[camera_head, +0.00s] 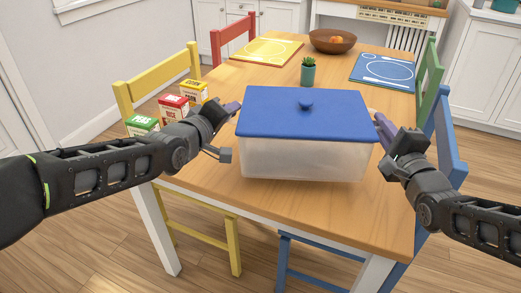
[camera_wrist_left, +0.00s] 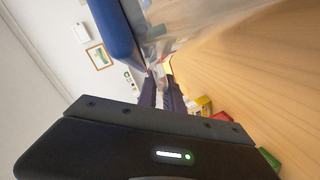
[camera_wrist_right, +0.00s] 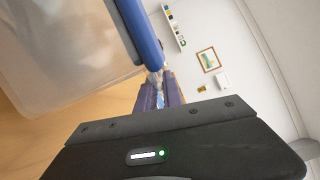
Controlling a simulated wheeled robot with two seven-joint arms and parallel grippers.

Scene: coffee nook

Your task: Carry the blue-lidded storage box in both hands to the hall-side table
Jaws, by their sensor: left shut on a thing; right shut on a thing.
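The storage box has a blue lid (camera_head: 305,113) with a round knob and a clear, whitish body (camera_head: 300,160). It is over the near part of the wooden table; I cannot tell whether it touches the tabletop. My left gripper (camera_head: 230,110) is at the box's left side, shut on it just below the lid rim. My right gripper (camera_head: 380,125) is at its right side, also shut on it. The left wrist view shows the blue lid edge (camera_wrist_left: 115,30) and clear wall by the fingers. The right wrist view shows the same on its side (camera_wrist_right: 140,30).
The wooden table (camera_head: 250,195) also holds several small food boxes (camera_head: 172,107) at left, a yellow placemat (camera_head: 268,50), a potted plant (camera_head: 308,72), a brown bowl (camera_head: 333,40) and a blue placemat (camera_head: 385,71). Yellow, red, green and blue chairs surround it.

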